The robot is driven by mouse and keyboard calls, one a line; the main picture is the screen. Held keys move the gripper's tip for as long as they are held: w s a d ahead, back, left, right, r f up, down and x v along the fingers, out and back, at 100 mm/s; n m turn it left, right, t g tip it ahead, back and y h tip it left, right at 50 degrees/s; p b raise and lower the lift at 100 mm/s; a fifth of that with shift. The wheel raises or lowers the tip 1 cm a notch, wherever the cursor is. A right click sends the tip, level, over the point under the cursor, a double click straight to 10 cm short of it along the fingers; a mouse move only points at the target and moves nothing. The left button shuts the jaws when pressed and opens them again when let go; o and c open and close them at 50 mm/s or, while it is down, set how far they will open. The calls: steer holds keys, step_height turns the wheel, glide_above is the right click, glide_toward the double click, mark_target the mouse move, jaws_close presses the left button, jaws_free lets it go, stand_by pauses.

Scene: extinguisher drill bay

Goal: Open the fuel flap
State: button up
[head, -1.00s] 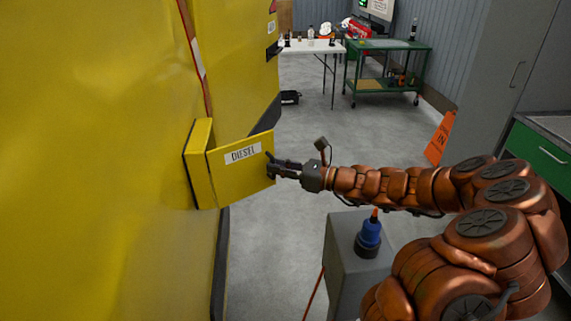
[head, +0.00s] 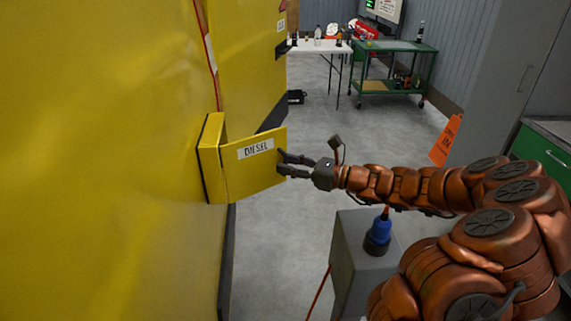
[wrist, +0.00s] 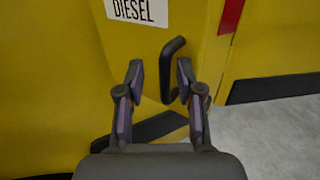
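The yellow fuel flap (head: 250,175), labelled DIESEL, stands swung out from the yellow body panel at the left, with its yellow housing (head: 212,165) beside it. In the wrist view the flap face (wrist: 195,25) shows a dark bent handle (wrist: 168,58). My gripper (head: 281,162) is at the flap's free right edge. Its fingers are spread apart in both views, with the handle between or just beyond the fingertips (wrist: 160,70) in the wrist view. I see no finger pressed on the handle. The opening behind the flap is hidden.
A grey box (head: 355,265) with a blue-and-black object (head: 378,232) stands below my arm. An orange sign (head: 446,140) is at the right. A green cart (head: 395,48) and white table (head: 315,46) are at the back. The grey floor between is clear.

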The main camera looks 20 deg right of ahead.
steer(key=v, duration=1.1)
steer(key=shift+c, duration=0.2)
steer(key=shift+c, duration=1.2)
steer(key=w+n+g+y+b, duration=0.2)
steer(key=w+g, duration=0.1)
steer(key=w+n+g+y+b, duration=0.1)
steer(key=w+n+g, duration=0.1)
steer(key=shift+w+a+f, duration=0.2)
steer(key=shift+a+f, duration=0.1)
steer(key=shift+a+g, duration=0.1)
steer(key=shift+g, duration=0.3)
steer(key=p+x, duration=0.1)
steer(key=x, duration=0.6)
steer(key=shift+a, duration=0.3)
